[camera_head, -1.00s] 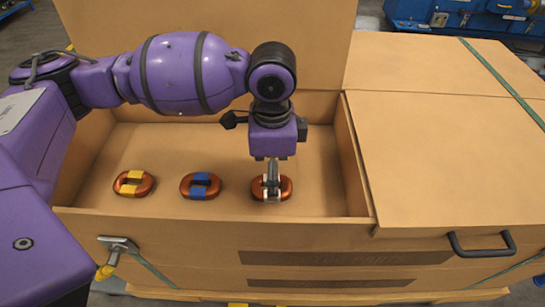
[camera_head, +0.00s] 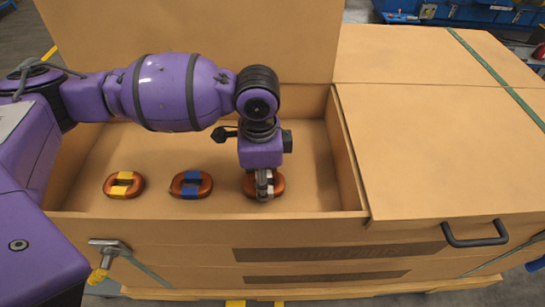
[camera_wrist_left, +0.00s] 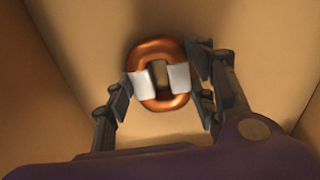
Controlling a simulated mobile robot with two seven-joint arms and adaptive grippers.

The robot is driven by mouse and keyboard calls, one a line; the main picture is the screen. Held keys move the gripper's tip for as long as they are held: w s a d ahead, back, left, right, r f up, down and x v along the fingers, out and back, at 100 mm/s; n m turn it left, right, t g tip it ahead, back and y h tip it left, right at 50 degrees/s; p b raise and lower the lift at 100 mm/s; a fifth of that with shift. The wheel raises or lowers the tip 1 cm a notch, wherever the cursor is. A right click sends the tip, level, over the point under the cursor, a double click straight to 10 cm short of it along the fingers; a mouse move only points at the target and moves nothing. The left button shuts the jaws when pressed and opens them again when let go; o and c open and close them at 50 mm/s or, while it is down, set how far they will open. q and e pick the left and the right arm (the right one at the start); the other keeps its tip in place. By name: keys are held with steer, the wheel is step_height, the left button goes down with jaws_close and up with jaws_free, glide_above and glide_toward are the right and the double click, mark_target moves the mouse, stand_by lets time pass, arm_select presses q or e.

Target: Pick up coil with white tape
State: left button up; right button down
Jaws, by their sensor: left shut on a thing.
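The coil with white tape (camera_wrist_left: 160,48) is a copper-coloured oval ring with two white bands. It is in the middle of the left wrist view. In the head view this coil (camera_head: 250,184) is the rightmost in the open box and is partly covered by my gripper. My left gripper (camera_head: 264,190) points down over it and is shut on it, with one finger on each side at the white bands. I cannot tell whether the coil is clear of the box floor. My right gripper is not in view.
A coil with yellow tape (camera_head: 124,185) and a coil with blue tape (camera_head: 191,184) lie to the left in the same box. The cardboard box (camera_head: 205,228) has low front and side walls around them. A closed lid section (camera_head: 430,150) with a black handle (camera_head: 475,236) is at the right.

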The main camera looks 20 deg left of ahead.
arm_select(q)
steer(key=shift+c, duration=1)
steer(key=shift+r, duration=0.1)
